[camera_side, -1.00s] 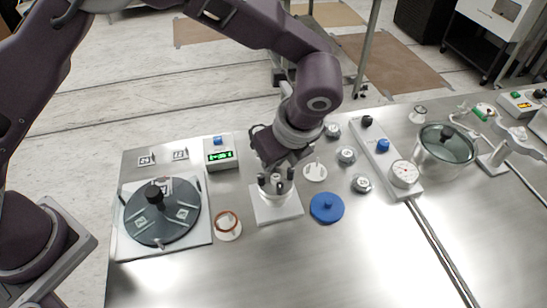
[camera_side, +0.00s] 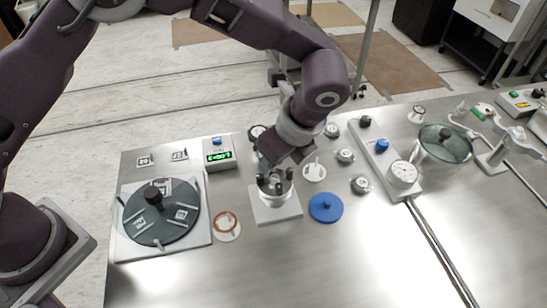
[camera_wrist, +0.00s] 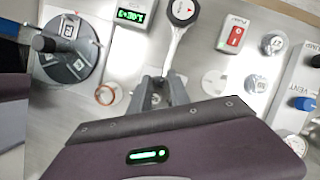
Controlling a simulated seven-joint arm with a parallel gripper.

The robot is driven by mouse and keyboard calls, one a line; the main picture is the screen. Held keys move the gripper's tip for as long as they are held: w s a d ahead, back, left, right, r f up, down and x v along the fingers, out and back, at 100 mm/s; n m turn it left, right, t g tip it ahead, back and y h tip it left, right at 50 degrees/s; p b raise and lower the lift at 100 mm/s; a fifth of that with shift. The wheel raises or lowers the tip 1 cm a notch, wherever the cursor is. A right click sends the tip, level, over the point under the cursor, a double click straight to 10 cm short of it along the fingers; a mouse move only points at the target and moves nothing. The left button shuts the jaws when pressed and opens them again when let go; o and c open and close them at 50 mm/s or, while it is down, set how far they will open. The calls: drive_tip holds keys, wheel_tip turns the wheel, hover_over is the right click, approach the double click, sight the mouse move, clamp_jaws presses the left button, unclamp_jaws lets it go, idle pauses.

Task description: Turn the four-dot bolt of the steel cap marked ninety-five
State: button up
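A pale long-handled tool with a round dial head (camera_wrist: 181,9) runs down to my fingertips; the dial also shows in the side view (camera_side: 257,131). I cannot tell whether my fingers grip the handle.
A dark round lid on a white plate (camera_side: 160,248) is at left. A valve panel (camera_side: 404,174) and a glass-lidded pot (camera_side: 444,147) stand right. The front is clear.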

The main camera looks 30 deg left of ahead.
sight(283, 180)
drive_tip(key=v, duration=0.7)
drive_tip(key=shift+o, duration=0.2)
